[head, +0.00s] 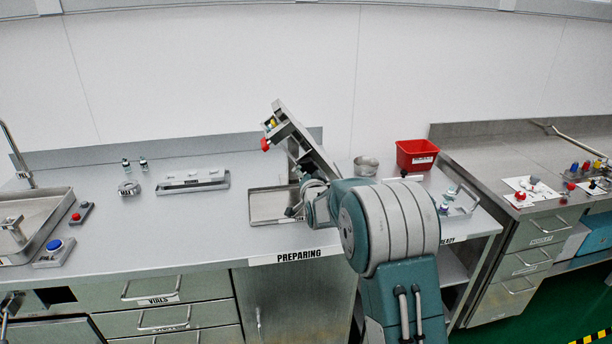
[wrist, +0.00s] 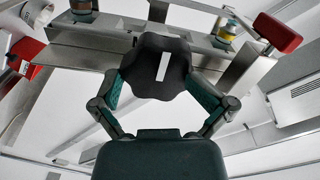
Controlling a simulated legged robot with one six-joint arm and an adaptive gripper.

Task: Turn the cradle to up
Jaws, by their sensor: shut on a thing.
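The cradle (head: 307,143) is a grey metal frame, tilted steeply over a shallow tray, its upper end leaning left. It holds small items with red and yellow parts near its upper left end. In the wrist view, a dark lobed knob (wrist: 163,66) with a white bar mark sits in front of the cradle's metal bars (wrist: 120,38). My gripper (wrist: 160,90) is shut on this knob, one finger on each side. In the head view, my gripper (head: 311,192) is at the cradle's lower part, partly hidden by my arm.
The shallow tray (head: 266,206) lies below the cradle. A red bin (head: 416,155) and a round metal cup (head: 366,166) stand to the right. A grey rack (head: 192,181) and small vials (head: 143,163) stand left.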

